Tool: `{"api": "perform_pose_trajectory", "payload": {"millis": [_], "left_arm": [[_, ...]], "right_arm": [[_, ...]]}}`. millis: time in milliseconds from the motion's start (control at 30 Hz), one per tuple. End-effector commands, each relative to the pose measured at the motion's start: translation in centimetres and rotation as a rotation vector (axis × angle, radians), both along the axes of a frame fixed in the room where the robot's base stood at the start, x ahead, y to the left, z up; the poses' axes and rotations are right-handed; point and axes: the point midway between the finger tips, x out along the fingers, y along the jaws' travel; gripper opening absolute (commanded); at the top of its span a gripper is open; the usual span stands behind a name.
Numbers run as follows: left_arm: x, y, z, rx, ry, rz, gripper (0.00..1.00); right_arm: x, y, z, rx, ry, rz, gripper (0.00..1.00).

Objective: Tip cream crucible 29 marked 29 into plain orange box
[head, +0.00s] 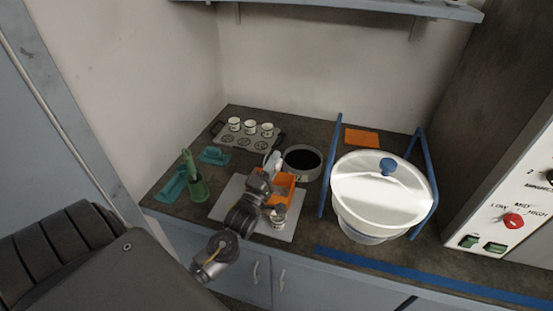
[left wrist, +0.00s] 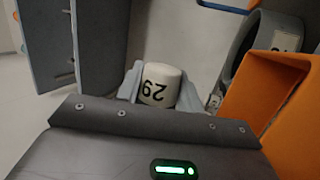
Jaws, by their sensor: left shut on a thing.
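The cream crucible 29 (left wrist: 160,87) is between the fingers of my left gripper (left wrist: 150,84) in the left wrist view. Its number shows upside down there. In the head view my left gripper (head: 272,164) is above the far side of the plain orange box (head: 287,181), and the crucible cannot be made out clearly. The orange box also shows at the right of the left wrist view (left wrist: 262,88), apart from the crucible. My arm hides part of the box. My right gripper is not in view.
The box and a small marked cup (head: 278,216) stand on a pale board (head: 228,203). A dark round pan (head: 302,162) is behind. A crucible rack (head: 239,138), green holder (head: 198,190) and teal pieces (head: 172,186) are left. A lidded white bowl (head: 380,200) is right.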

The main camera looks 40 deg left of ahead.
Motion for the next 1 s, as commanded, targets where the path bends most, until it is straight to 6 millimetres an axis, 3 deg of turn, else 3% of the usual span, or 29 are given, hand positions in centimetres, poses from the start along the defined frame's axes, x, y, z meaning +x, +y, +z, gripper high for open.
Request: {"api": "perform_pose_trajectory", "payload": {"millis": [267, 700, 1000], "left_arm": [[0.1, -0.1, 0.1, 0.014, 0.0, -0.001, 0.14], [0.3, -0.6, 0.9, 0.357, 0.117, -0.005, 0.14], [0.3, -0.7, 0.6, 0.389, 0.127, -0.005, 0.14]], "right_arm": [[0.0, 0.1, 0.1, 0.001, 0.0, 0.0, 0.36], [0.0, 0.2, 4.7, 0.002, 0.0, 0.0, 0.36], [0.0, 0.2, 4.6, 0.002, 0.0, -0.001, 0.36]]}}
